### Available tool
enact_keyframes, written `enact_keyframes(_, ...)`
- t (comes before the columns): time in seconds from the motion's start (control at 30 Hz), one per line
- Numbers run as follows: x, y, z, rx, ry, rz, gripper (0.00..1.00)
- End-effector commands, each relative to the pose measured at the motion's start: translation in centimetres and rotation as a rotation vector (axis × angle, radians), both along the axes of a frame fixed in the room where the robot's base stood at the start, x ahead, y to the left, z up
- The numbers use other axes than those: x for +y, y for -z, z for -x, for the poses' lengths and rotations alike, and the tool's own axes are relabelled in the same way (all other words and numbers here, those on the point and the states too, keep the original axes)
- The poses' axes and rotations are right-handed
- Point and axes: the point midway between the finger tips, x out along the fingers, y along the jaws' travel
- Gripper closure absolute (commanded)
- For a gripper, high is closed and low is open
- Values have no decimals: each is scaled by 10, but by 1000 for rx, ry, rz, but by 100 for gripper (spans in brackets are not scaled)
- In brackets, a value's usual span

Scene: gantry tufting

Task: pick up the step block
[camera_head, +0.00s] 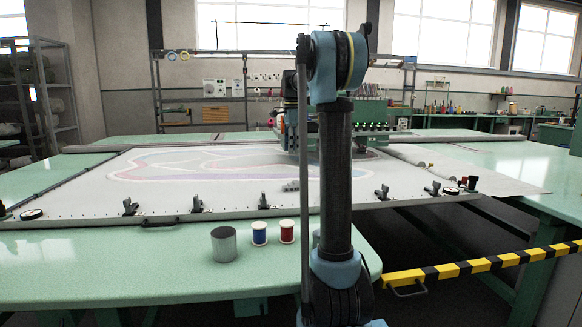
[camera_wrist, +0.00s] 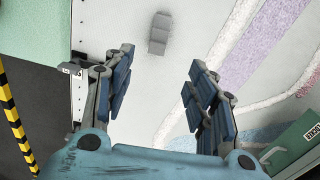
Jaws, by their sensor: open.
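The step block is a small grey stepped piece (camera_wrist: 159,33) lying on the pale stretched cloth, in the upper middle of the wrist view. In the head view it is a small grey shape (camera_head: 292,186) on the cloth, just left of my upright arm. My gripper (camera_wrist: 162,62) is open and empty, its two blue-padded fingers spread wide. The block shows beyond the fingertips, roughly in line with the gap between them, and nothing touches it. In the head view I cannot make out my gripper.
The cloth frame (camera_head: 80,215) has several black clamps (camera_head: 196,204) along its near edge. A metal cup (camera_head: 223,244), blue spool (camera_head: 259,233) and red spool (camera_head: 287,231) stand on the green table in front. A green tufting machine (camera_head: 345,140) stands behind. A yellow-black barrier (camera_head: 480,265) is at right.

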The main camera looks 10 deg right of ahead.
Motion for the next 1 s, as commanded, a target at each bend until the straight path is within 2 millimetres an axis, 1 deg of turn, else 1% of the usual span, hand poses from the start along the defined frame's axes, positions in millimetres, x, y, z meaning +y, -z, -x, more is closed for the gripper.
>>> enact_keyframes(0.17, 0, 23, 0, 0, 0, 0, 48)
enact_keyframes(0.8, 0, 126, 0, 0, -1, 0, 48)
enact_keyframes(1.0, 0, 152, 0, 0, -1, 0, 48)
